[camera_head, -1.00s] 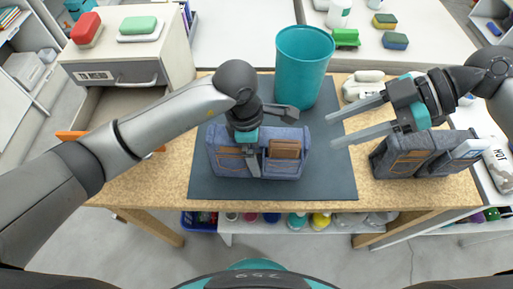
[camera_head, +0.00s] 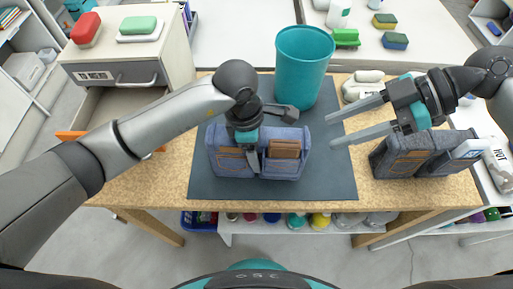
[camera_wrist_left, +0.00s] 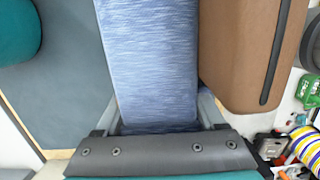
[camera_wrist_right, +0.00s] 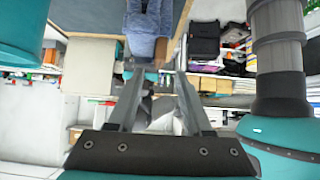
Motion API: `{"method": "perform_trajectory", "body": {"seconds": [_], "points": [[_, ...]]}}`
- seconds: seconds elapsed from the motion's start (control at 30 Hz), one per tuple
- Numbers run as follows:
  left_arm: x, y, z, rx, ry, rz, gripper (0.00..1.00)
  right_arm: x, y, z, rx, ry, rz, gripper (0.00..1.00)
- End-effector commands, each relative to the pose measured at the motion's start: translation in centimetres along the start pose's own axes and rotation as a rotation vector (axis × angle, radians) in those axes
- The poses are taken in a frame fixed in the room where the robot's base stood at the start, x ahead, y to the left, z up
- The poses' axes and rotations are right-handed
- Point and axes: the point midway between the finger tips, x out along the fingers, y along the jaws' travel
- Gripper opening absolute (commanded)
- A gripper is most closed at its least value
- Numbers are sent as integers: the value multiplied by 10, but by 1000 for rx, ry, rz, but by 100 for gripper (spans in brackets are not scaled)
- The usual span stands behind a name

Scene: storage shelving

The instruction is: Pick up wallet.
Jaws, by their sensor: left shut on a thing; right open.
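A blue denim organizer (camera_head: 220,143) stands on the dark mat. A brown wallet-like piece (camera_head: 284,149) shows at its right front pocket. My left gripper (camera_head: 268,138) is over the organizer's middle, with one finger in front and one behind. In the left wrist view the blue denim (camera_wrist_left: 150,60) lies between my fingers, and a brown leather-like thing (camera_wrist_left: 245,50) is beside it on the right, outside the fingers. My left gripper is shut on the denim. My right gripper (camera_head: 338,130) is open and empty, right of the organizer and apart from it; its wrist view shows denim (camera_wrist_right: 148,22) ahead.
A teal bin (camera_head: 303,65) stands behind the organizer. A grey organizer (camera_head: 378,160) stands at the table's right, below my right gripper. The dark mat (camera_head: 325,180) is clear in front. A drawer cabinet (camera_head: 115,75) is at the back left.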

Motion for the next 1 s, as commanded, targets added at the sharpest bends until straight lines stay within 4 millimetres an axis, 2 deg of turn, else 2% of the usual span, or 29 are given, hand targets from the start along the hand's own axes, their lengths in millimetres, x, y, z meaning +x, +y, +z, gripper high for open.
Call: {"method": "perform_trajectory", "body": {"seconds": [0.03,0.17,0.3,0.47,0.6,0.8,1.0], "points": [[0,0,0,0,0,1,0,0,0,0,0,0,0,52],[0,0,0,0,0,1,0,1,2,-5,-30,9,3,67],[-1,0,0,0,0,1,0,6,12,-26,-173,50,20,82],[-1,0,0,0,0,1,0,15,26,-71,-464,116,47,82],[-1,0,0,0,0,1,0,24,28,-110,-701,148,33,82],[-1,0,0,0,-1,2,0,37,15,-153,-974,145,-49,82],[-1,1,0,0,-1,2,0,48,-3,-188,-1244,112,-151,82]]}}
